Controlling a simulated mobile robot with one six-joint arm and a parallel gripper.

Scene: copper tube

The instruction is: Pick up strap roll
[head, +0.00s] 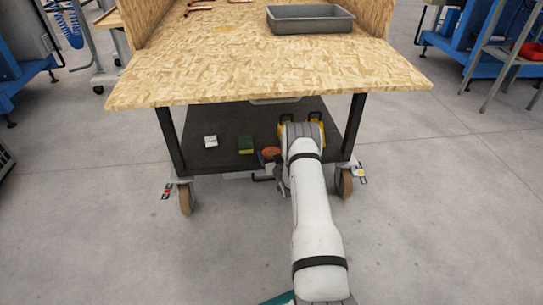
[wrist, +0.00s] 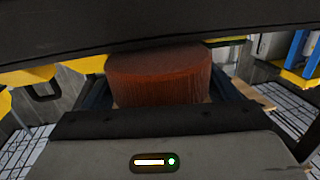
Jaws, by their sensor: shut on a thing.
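The strap roll appears as a reddish-brown round roll (wrist: 160,75) in the wrist view, close in front of the camera and between my gripper's two dark fingers. In the head view the orange-brown roll (head: 271,153) shows small at the lower shelf's front, to the left of my wrist. My gripper (head: 268,168) is at the front edge of the lower shelf and is shut on the roll. In the wrist view the roll's lower part is hidden by the gripper body. I cannot tell whether the roll touches the shelf.
The dark lower shelf (head: 222,156) of the wheeled workbench holds a white box (head: 211,141), a green box (head: 246,145) and a yellow-black thing (head: 317,118). The wooden top (head: 260,75) overhangs the shelf and bears a grey tray (head: 310,19). The floor in front is clear.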

